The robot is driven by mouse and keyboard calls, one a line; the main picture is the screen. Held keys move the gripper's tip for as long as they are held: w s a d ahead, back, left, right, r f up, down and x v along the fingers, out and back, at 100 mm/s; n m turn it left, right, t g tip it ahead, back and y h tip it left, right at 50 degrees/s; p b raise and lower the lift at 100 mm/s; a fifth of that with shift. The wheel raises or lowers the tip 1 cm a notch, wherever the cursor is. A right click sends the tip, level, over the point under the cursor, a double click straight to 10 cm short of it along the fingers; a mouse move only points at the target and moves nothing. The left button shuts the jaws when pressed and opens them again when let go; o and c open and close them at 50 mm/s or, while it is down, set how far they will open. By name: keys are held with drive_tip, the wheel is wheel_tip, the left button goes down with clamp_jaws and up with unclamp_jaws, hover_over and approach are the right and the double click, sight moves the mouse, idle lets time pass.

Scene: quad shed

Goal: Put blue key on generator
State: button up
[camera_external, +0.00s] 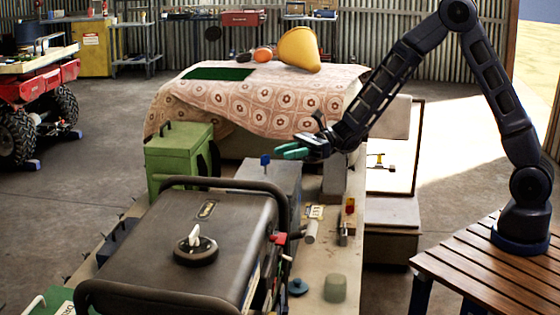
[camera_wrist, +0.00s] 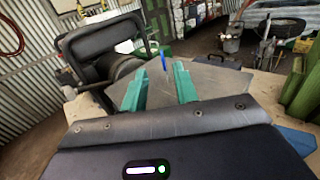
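The blue key (camera_external: 265,160) stands upright on the top of a grey metal box (camera_external: 272,178). It also shows in the wrist view as a thin blue upright piece (camera_wrist: 163,62), beyond and between my fingertips. The generator (camera_external: 228,225) is a dark machine with a black tube frame and a round cap on top, left of and nearer than the grey box. In the wrist view its frame (camera_wrist: 98,42) is at the left. My gripper (camera_external: 291,151), with teal fingers, is a little right of and above the key. The fingers (camera_wrist: 160,84) are apart with nothing held between them.
A green metal box (camera_external: 178,158) stands behind the generator. Small tools and a grey-green block (camera_external: 335,288) lie on the bench to the generator's right.

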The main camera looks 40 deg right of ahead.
sight(265, 165)
drive_tip(key=a, duration=0.9)
drive_tip(key=shift+w+a+f, duration=0.15)
drive_tip(key=shift+w+a, duration=0.05)
drive_tip(key=shift+c, duration=0.3)
clamp_jaws()
